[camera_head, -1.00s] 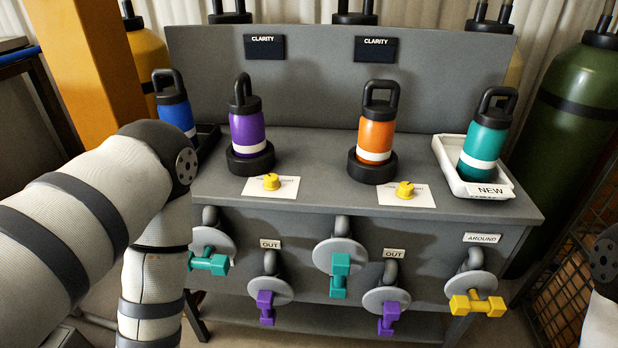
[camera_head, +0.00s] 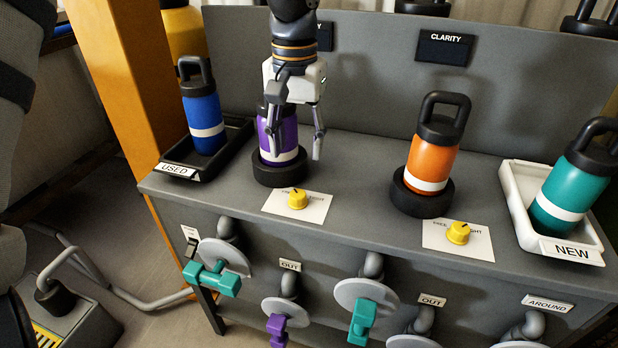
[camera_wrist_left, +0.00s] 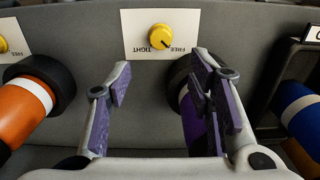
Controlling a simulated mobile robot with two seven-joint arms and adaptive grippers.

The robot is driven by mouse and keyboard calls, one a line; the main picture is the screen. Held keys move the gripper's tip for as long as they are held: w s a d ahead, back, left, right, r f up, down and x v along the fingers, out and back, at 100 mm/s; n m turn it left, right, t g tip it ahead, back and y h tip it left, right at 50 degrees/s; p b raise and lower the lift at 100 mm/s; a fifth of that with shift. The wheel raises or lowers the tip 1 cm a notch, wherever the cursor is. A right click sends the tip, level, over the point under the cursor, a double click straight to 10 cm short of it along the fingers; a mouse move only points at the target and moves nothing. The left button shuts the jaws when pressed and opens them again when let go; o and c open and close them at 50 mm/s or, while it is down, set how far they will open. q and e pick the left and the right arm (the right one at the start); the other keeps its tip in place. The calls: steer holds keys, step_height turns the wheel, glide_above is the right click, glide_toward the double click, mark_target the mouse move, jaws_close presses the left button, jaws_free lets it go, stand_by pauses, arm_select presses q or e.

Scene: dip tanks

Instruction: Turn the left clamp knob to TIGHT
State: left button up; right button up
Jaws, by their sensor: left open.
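The left clamp knob (camera_head: 297,199) is yellow and sits on a white card (camera_head: 314,212) in front of the purple canister. It also shows in the left wrist view (camera_wrist_left: 160,34), upside down, with FREE and TIGHT on its card; a dark mark on the knob faces lower right there, on the FREE side. My left gripper (camera_head: 297,145) is open and points down, above and behind the knob, not touching it. Its fingers (camera_wrist_left: 158,78) are spread with nothing between them, and partly hide the purple canister (camera_head: 282,132), which stands in a black ring. My right gripper is out of view.
An orange canister (camera_head: 435,160) stands in a ring at right, with a second yellow knob (camera_head: 458,233) before it. A blue canister (camera_head: 204,115) is in the USED tray (camera_head: 190,171); a teal one (camera_head: 573,180) is in the NEW tray (camera_head: 515,200). Valve handles (camera_head: 362,318) line the bench front.

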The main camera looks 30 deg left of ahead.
mark_target(297, 193)
arm_select(q)
steer(key=f, duration=1)
steer(key=shift+s+f+b, duration=0.3)
steer(key=shift+f, duration=0.05)
jaws_close()
